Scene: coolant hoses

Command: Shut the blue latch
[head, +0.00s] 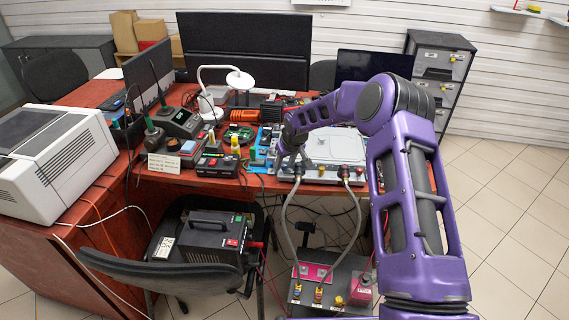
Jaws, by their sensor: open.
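My purple arm reaches over the table, and my gripper (292,160) points down, open, at the front left of a light grey flat-topped unit (335,148). Two grey hoses hang from the unit's front edge: a left hose (287,215) directly below my gripper and a right hose (357,215). Each ends in a dark fitting at the unit. I cannot make out a blue latch for certain; my gripper covers part of the left fitting. Whether the fingers touch anything there is too small to tell.
A lower grey panel (335,285) with coloured connectors stands in front of the red table (190,185). Tools, a white lamp (212,90) and a blue mat (256,165) crowd the table left of the unit. A chair (160,275) and a black box (210,237) stand front left.

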